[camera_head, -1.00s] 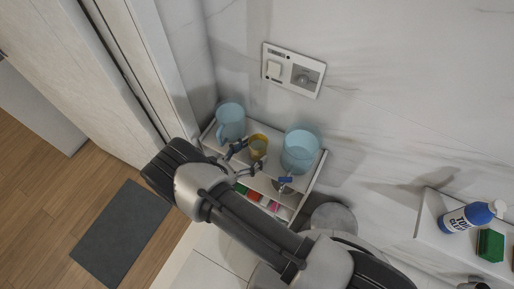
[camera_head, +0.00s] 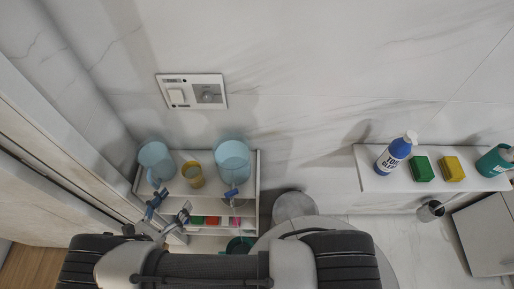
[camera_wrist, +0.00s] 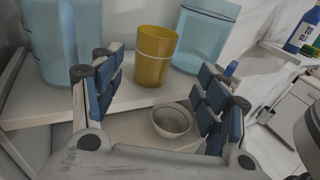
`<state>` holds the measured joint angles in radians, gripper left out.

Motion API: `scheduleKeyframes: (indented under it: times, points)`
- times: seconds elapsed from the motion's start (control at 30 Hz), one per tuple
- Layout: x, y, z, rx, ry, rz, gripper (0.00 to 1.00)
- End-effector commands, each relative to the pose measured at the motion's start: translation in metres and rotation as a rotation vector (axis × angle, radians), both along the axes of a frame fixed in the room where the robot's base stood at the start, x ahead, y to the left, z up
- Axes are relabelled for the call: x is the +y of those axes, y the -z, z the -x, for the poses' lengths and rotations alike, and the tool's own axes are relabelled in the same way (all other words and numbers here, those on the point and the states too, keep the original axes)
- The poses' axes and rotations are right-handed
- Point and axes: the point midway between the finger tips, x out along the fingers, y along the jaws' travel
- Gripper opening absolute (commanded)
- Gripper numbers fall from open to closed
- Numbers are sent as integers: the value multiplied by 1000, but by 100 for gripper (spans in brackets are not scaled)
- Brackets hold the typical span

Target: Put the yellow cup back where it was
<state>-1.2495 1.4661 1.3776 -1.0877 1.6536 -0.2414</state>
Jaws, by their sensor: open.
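The yellow cup (camera_head: 192,175) stands upright on the top of a small white shelf unit (camera_head: 206,202), between two blue translucent pitchers. In the wrist view the yellow cup (camera_wrist: 154,56) is ahead of my gripper, apart from the fingers. My gripper (camera_head: 168,217) is open and empty, in front of the shelf in the head view. In the wrist view the blue-padded fingers of my gripper (camera_wrist: 158,100) are spread wide, with the cup beyond the gap between them.
Pitchers stand left (camera_head: 156,160) and right (camera_head: 233,158) of the cup. A small pale bowl (camera_wrist: 172,120) sits in front of it. Coloured items (camera_head: 212,221) lie on a lower shelf. A wall ledge (camera_head: 375,178) holds a blue-white bottle (camera_head: 395,152) and sponges (camera_head: 422,168).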

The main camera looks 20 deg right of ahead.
Motion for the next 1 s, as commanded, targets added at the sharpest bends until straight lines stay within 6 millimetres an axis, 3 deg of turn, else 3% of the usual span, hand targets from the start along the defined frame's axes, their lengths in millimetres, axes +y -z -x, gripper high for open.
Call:
scheduleKeyframes:
  times: [0.2,0.47,0.7,1.0]
  points:
    - [-47,-89,-37,10,313,-279,68]
    - [-130,-186,-42,-42,691,-665,68]
    - [-202,-255,-12,-170,996,-1042,68]
    - [-261,-311,53,-441,1287,-1531,68]
